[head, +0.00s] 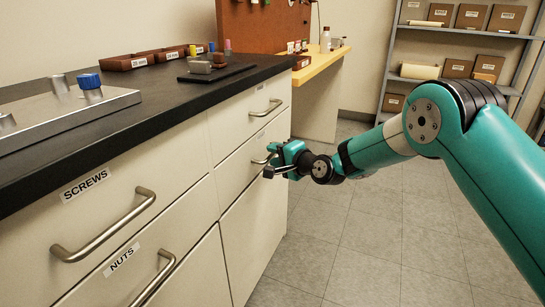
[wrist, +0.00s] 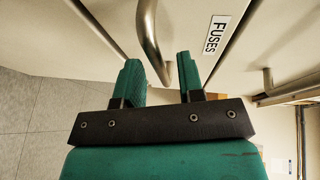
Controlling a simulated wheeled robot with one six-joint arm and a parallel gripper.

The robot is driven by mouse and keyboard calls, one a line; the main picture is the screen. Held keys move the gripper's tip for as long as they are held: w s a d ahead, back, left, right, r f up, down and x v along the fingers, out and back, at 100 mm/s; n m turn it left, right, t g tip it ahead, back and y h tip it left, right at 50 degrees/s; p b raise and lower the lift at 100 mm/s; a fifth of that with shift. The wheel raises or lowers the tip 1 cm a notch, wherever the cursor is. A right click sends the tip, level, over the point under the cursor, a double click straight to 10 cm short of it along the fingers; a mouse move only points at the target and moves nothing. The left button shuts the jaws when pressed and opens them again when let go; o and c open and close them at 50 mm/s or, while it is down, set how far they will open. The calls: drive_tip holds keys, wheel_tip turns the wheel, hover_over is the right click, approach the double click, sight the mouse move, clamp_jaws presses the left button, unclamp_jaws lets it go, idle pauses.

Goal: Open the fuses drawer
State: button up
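The fuses drawer (head: 235,174) is the lower drawer in the far column of the cream cabinet and looks closed in the head view. Its FUSES label (wrist: 216,34) reads clearly in the wrist view. Its curved metal handle (wrist: 147,28) also shows in the head view (head: 260,160), partly hidden by my gripper. My gripper (head: 271,164) is at this handle. In the wrist view its two green fingers (wrist: 159,68) are apart, with the handle's near end in line with the gap between them. Contact cannot be told.
Another drawer handle (head: 266,108) is above. The SCREWS drawer (head: 100,215) and NUTS drawer (head: 150,262) are nearer, both closed. The black countertop (head: 150,100) holds trays and a metal plate. The tiled floor (head: 375,240) right of the cabinet is clear.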

drive_tip(key=shift+x, duration=0.75)
drive_tip(key=shift+c, duration=0.4)
clamp_jaws()
